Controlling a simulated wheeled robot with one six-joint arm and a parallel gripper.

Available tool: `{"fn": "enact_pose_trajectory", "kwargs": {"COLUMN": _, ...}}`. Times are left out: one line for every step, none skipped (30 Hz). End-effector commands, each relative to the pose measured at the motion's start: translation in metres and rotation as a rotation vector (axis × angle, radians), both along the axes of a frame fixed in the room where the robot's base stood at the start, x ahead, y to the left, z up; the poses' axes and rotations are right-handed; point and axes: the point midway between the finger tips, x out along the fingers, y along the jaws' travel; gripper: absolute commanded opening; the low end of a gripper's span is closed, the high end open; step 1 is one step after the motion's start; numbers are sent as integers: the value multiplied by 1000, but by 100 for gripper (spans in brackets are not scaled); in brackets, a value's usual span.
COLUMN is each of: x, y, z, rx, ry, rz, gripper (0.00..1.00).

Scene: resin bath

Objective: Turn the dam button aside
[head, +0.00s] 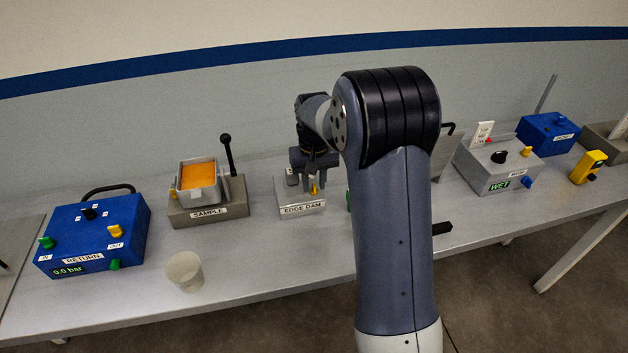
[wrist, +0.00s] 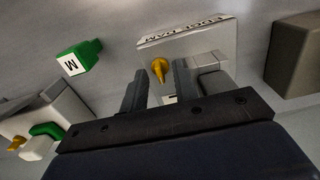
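The edge dam unit is a small light grey box (head: 301,208) labelled EDGE DAM, left of my arm in the head view. In the wrist view its top face (wrist: 205,42) shows with the label upside down. A small yellow pointed piece (wrist: 160,69) sits on it and also shows in the head view (head: 314,190); I take it as the dam button. My gripper (head: 314,172) is over the box, pointing down. In the wrist view its two fingers (wrist: 159,82) are apart, with the yellow piece in line with the gap. I cannot tell whether they touch it. Part of the box is hidden behind the fingers.
A grey SAMPLE block (head: 208,213) with an orange-filled tray and black lever stands to the left. Beyond it is a blue RETURN box (head: 95,232). A white cup (head: 185,271) stands near the front edge. A green block marked M (wrist: 79,61) lies beside the dam box.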

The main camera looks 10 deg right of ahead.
Motion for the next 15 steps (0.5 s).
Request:
{"fn": "enact_pose_trajectory", "kwargs": {"x": 0, "y": 0, "z": -1, "rx": 0, "ry": 0, "rz": 0, "gripper": 28}}
{"fn": "enact_pose_trajectory", "kwargs": {"x": 0, "y": 0, "z": -1, "rx": 0, "ry": 0, "rz": 0, "gripper": 28}}
{"fn": "enact_pose_trajectory", "kwargs": {"x": 0, "y": 0, "z": -2, "rx": 0, "ry": 0, "rz": 0, "gripper": 28}}
{"fn": "enact_pose_trajectory", "kwargs": {"x": 0, "y": 0, "z": -2, "rx": 0, "ry": 0, "rz": 0, "gripper": 28}}
{"fn": "enact_pose_trajectory", "kwargs": {"x": 0, "y": 0, "z": -2, "rx": 0, "ry": 0, "rz": 0, "gripper": 28}}
{"fn": "enact_pose_trajectory", "kwargs": {"x": 0, "y": 0, "z": -2, "rx": 0, "ry": 0, "rz": 0, "gripper": 28}}
{"fn": "enact_pose_trajectory", "kwargs": {"x": 0, "y": 0, "z": -2, "rx": 0, "ry": 0, "rz": 0, "gripper": 28}}
{"fn": "enact_pose_trajectory", "kwargs": {"x": 0, "y": 0, "z": -2, "rx": 0, "ry": 0, "rz": 0, "gripper": 28}}
{"fn": "enact_pose_trajectory", "kwargs": {"x": 0, "y": 0, "z": -1, "rx": 0, "ry": 0, "rz": 0, "gripper": 25}}
{"fn": "enact_pose_trajectory", "kwargs": {"x": 0, "y": 0, "z": -1, "rx": 0, "ry": 0, "rz": 0, "gripper": 22}}
{"fn": "enact_pose_trajectory", "kwargs": {"x": 0, "y": 0, "z": -1, "rx": 0, "ry": 0, "rz": 0, "gripper": 20}}
{"fn": "enact_pose_trajectory", "kwargs": {"x": 0, "y": 0, "z": -1, "rx": 0, "ry": 0, "rz": 0, "gripper": 17}}
{"fn": "enact_pose_trajectory", "kwargs": {"x": 0, "y": 0, "z": -1, "rx": 0, "ry": 0, "rz": 0, "gripper": 14}}
{"fn": "enact_pose_trajectory", "kwargs": {"x": 0, "y": 0, "z": -1, "rx": 0, "ry": 0, "rz": 0, "gripper": 12}}
{"fn": "enact_pose_trajectory", "kwargs": {"x": 0, "y": 0, "z": -1, "rx": 0, "ry": 0, "rz": 0, "gripper": 8}}
